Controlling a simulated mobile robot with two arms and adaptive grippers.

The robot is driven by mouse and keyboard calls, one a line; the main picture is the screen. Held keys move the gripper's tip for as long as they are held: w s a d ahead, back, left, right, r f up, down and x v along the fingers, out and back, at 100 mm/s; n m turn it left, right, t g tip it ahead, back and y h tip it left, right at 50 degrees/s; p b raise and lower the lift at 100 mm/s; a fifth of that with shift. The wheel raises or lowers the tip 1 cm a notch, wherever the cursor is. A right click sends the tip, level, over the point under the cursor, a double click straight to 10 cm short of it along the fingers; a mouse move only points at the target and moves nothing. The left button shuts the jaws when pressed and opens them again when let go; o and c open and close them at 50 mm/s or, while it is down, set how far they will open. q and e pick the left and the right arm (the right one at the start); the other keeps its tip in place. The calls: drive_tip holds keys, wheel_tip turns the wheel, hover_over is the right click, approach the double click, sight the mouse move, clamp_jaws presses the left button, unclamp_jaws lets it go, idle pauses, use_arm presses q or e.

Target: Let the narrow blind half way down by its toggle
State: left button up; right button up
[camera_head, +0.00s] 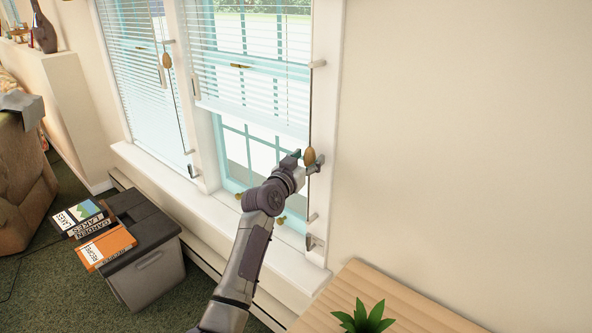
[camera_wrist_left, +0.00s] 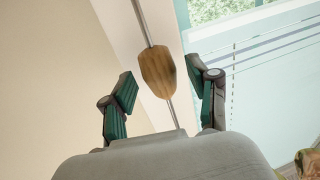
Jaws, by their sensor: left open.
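The narrow blind (camera_head: 252,60) hangs in the right window, with its lower edge part way down and bare glass below it. Its wooden toggle (camera_head: 309,156) sits on a thin cord along the right window frame. My left gripper (camera_head: 307,163) is at the toggle. In the left wrist view the toggle (camera_wrist_left: 157,73) lies between the two spread fingers (camera_wrist_left: 160,92), with a gap on both sides. The gripper is open. My right gripper is not in view.
A second blind (camera_head: 140,60) with its own toggle (camera_head: 166,60) covers the left window. The white sill (camera_head: 200,205) runs beneath. A grey box (camera_head: 150,265) with books stands at lower left. A wooden table (camera_head: 385,295) with a plant (camera_head: 363,318) is at lower right.

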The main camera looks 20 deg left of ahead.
use_arm(q)
drive_tip(key=s+a, duration=0.1)
drive_tip(key=s, duration=0.9)
drive_tip(key=shift+s+a, duration=0.3)
drive_tip(key=shift+a, duration=0.1)
drive_tip(key=shift+f, duration=0.1)
